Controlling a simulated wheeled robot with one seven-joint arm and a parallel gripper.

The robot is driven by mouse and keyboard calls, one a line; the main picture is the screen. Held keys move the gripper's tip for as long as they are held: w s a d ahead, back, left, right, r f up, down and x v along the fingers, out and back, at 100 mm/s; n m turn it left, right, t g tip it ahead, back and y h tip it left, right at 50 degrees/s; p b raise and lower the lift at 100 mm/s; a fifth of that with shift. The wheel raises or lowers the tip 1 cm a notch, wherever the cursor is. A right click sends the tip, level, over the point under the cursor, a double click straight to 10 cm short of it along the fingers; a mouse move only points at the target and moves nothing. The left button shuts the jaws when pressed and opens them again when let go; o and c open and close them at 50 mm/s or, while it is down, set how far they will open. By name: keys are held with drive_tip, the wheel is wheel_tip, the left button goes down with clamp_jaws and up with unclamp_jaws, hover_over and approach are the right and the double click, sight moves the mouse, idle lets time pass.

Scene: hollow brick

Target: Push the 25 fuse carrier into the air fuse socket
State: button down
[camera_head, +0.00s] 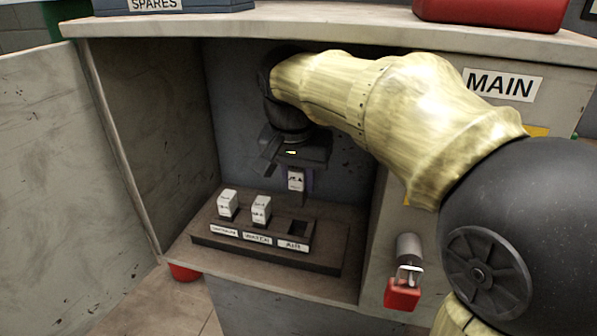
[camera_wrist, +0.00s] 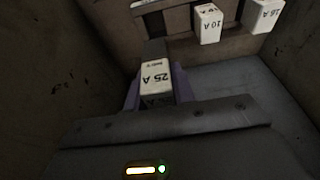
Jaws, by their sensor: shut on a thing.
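The 25 fuse carrier (camera_head: 296,181) is a white block with a dark lower part. It also shows in the wrist view (camera_wrist: 158,82), marked "25 A". My gripper (camera_head: 296,168) is shut on it and holds it upright above the back of the fuse block. The AIR fuse socket (camera_head: 298,228) is a dark, empty slot at the right end of the block, above an "AIR" label (camera_head: 293,245). The carrier appears above and slightly behind this socket; the exact gap is hard to tell.
Two white carriers, left (camera_head: 227,203) and middle (camera_head: 261,209), stand in the other sockets of the fuse block (camera_head: 325,258). Cabinet walls enclose the space on both sides, with a top panel (camera_head: 330,28) above. A red padlock (camera_head: 402,293) hangs outside at the right.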

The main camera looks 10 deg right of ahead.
sight(298, 201)
drive_tip(key=shift+w+a, duration=0.1)
drive_tip(key=shift+w, duration=0.05)
drive_tip(key=shift+s+a+f+b, duration=0.1)
drive_tip(key=shift+s+f+b, duration=0.15)
drive_tip(key=shift+f+b, duration=0.15)
wheel_tip(298, 201, down, 5)
drive_tip(key=b, duration=0.5)
drive_tip(key=shift+r, duration=0.25)
drive_tip(key=shift+f, duration=0.45)
drive_tip(key=shift+p, duration=0.3)
idle(0.5)
